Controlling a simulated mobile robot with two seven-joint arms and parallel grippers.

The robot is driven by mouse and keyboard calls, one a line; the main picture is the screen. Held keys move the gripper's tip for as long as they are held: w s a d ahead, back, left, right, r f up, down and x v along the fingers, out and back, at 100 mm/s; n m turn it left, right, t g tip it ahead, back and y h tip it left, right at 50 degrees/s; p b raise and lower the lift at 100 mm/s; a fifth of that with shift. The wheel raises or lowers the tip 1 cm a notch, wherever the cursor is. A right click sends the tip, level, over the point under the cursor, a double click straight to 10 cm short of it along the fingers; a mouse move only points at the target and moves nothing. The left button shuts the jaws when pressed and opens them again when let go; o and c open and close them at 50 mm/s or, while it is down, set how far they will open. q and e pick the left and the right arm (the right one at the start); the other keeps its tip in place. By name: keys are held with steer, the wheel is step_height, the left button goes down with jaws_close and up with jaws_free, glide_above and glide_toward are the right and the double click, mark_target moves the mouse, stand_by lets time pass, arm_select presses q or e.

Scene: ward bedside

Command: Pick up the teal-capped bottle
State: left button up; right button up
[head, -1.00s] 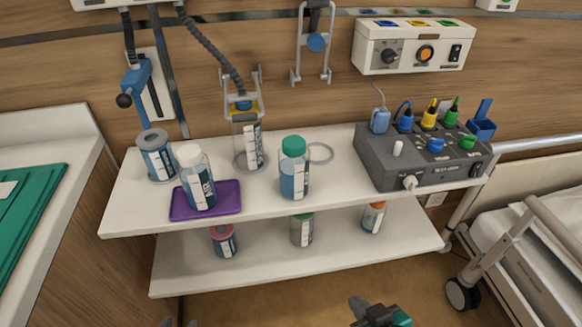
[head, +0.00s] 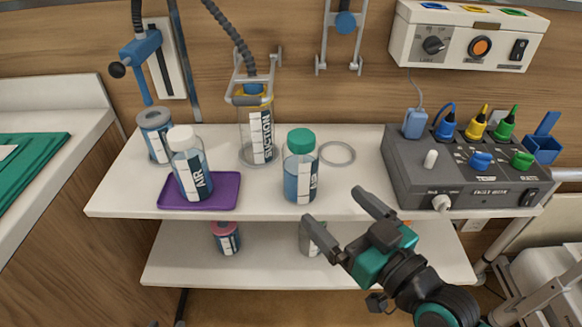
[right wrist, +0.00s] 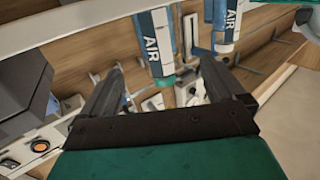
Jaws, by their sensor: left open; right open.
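The teal-capped bottle (head: 300,180) stands upright on the upper shelf, right of the middle bottle under the hose. It is clear with blue contents and a white label. My right gripper (head: 335,207) is open and empty in front of the shelf, just right of and nearer than the bottle, apart from it. In the right wrist view, where the scene appears upside down, a teal-capped bottle (right wrist: 155,45) labelled AIR shows beyond the open right fingers (right wrist: 165,78). Of my left gripper (head: 166,323) only small tips show at the bottom edge.
A white-capped bottle (head: 189,160) stands on a purple tray (head: 225,195). A suction bottle (head: 258,130) stands behind, left of the teal-capped one. An empty ring (head: 338,153) and a grey device (head: 420,180) are to the right. A grey-lidded jar (head: 154,135) is at left. Containers stand on the lower shelf.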

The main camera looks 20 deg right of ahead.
mark_target(309, 179)
steer(key=x, duration=0.5)
steer(key=r+x, duration=0.1)
steer(key=x, duration=0.1)
steer(key=shift+w+a+r, duration=0.1)
steer(key=shift+w, duration=0.05)
steer(key=x, duration=0.5)
steer(key=shift+w+d+f, duration=0.1)
steer(key=shift+d+f, duration=0.25)
steer(key=shift+f, duration=0.05)
steer(key=shift+w+a, duration=0.2)
steer(key=shift+w, duration=0.25)
steer(key=shift+c, duration=0.5)
steer(key=c, duration=1.2)
steer(key=shift+o, duration=0.2)
steer(key=shift+r, duration=0.15)
